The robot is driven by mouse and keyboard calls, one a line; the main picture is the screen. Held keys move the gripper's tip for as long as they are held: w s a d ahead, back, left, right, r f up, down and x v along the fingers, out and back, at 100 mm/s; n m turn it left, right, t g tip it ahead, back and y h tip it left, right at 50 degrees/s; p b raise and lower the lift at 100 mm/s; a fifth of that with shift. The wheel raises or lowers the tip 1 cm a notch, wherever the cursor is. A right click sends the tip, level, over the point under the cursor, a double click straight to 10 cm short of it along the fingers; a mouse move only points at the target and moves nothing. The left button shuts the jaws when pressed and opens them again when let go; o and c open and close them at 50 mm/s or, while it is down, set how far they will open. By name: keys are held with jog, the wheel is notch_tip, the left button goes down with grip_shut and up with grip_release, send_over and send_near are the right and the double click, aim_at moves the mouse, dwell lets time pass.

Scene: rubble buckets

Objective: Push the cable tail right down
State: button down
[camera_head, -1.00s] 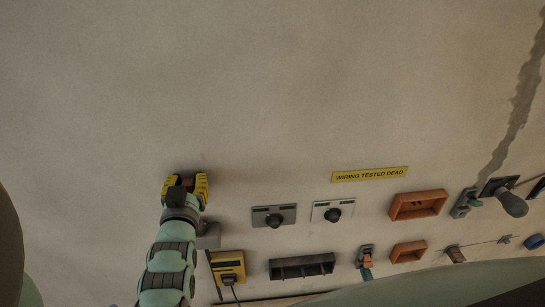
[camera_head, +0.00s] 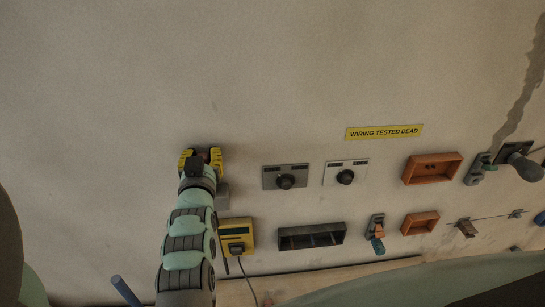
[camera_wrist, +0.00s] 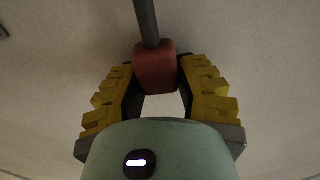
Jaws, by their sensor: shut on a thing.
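My gripper (camera_head: 201,158), with yellow ridged fingers, is up against the wall at left centre in the head view. In the wrist view my gripper (camera_wrist: 156,85) is closed around a red block (camera_wrist: 155,66), one finger on each side. A dark grey rod or cable (camera_wrist: 147,20) runs from the block to the top of that view. This looks like the cable tail, but its far end is out of view. In the head view my gripper mostly hides the held piece.
A grey box (camera_head: 222,196) and a yellow unit with a cable (camera_head: 237,237) sit just below right of my gripper. Two knob panels (camera_head: 286,177) (camera_head: 346,172), a dark tray (camera_head: 312,236) and orange trays (camera_head: 432,168) (camera_head: 420,222) are farther right. The wall above is clear.

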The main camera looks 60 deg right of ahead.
jog(key=shift+f+g, duration=0.3)
jog(key=shift+f, duration=0.05)
jog(key=c, duration=0.6)
grip_release()
jog(key=shift+r, duration=0.1)
jog(key=v, duration=1.2)
jog(key=shift+s+d, duration=0.1)
jog(key=shift+s, duration=0.05)
